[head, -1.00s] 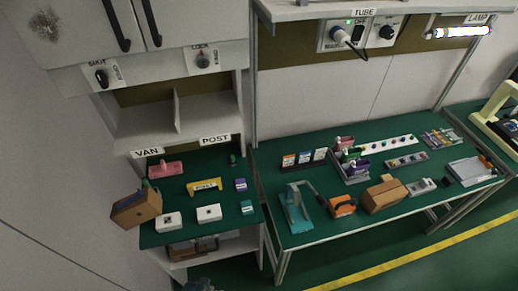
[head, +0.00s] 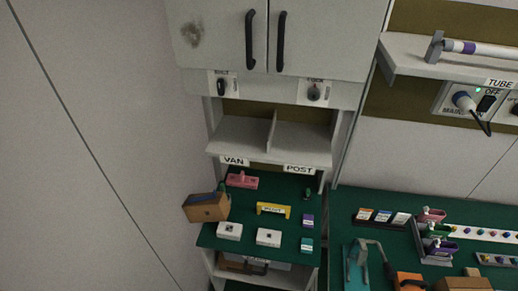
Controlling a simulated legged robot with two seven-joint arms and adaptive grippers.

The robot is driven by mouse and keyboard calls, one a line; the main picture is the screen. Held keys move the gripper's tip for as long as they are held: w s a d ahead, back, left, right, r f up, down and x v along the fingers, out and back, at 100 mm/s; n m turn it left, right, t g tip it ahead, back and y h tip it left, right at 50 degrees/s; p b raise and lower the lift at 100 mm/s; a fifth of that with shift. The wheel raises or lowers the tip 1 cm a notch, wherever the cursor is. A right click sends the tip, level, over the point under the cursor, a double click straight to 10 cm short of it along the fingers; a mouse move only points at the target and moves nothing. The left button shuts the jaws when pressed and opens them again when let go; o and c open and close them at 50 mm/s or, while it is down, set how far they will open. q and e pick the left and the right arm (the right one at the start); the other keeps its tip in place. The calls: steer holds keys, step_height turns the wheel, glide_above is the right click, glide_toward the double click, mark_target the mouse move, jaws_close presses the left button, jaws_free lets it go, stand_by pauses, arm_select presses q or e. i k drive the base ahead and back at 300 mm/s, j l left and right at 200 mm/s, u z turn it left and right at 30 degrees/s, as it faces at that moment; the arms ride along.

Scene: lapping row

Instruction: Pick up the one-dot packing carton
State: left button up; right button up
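Two small white cartons lie on the green top of the narrow bench below the cabinet. The left white carton (head: 229,231) is near the bench's front left, and the right white carton (head: 268,237) is beside it with a gap between. Each has a small dark mark on top; the marks are too small for me to count dots, so I cannot tell which is the one-dot carton. Neither of my grippers shows in the head view.
A brown box (head: 206,208) sits at the bench's left edge. A pink item (head: 242,181), yellow stand (head: 273,209), purple box (head: 308,221) and teal box (head: 307,245) surround the cartons. VAN and POST shelves (head: 240,135) stand above. A tool-covered workbench (head: 345,200) is at right.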

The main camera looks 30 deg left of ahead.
mark_target(219, 212)
steer(key=u, duration=1.55)
